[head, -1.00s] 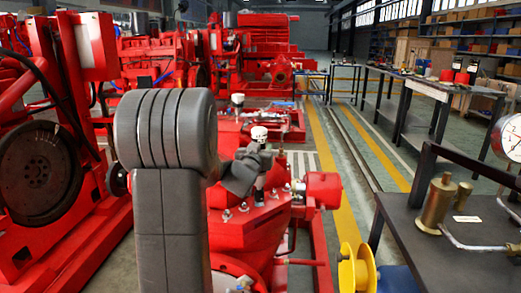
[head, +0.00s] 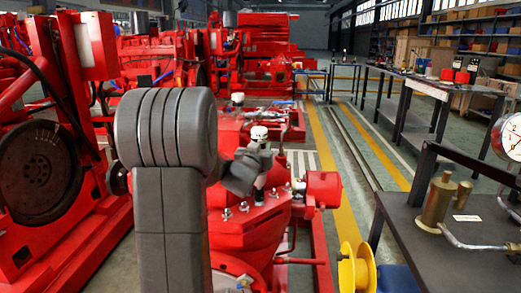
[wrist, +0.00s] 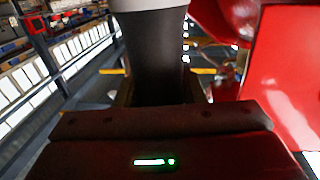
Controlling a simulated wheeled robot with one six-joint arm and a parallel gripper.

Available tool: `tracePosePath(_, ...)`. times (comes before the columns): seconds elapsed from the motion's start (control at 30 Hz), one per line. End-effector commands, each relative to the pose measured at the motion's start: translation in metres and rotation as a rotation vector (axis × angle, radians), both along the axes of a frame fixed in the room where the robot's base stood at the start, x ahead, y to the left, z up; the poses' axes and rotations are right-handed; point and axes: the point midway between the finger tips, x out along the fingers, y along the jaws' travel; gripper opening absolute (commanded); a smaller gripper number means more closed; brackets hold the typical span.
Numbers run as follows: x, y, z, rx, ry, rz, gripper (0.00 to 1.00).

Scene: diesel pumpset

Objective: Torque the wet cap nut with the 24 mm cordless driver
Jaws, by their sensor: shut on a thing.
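My gripper (head: 259,165) is shut on the cordless driver, in the middle of the head view. In the wrist view the driver's dark body (wrist: 152,60) rises between the jaws. Several bright cap nuts (head: 243,206) sit on the casing beside and below the driver. I cannot tell which one is wet, nor whether the driver's lower end touches a nut.
A dark bench (head: 440,240) at the right carries a brass vessel (head: 436,203) and a pressure gauge (head: 512,137). A yellow spool (head: 357,268) is at the lower right of the pump. A red machine with a flywheel (head: 38,165) stands at the left. The marked aisle beyond is clear.

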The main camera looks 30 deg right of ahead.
Motion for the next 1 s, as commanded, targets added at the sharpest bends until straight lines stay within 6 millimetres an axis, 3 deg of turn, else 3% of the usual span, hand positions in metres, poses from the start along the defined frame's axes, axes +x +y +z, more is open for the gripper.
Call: tracePosePath(1.0, 0.0, -0.0001, -0.0068, -0.001, -0.001, 0.0, 0.0)
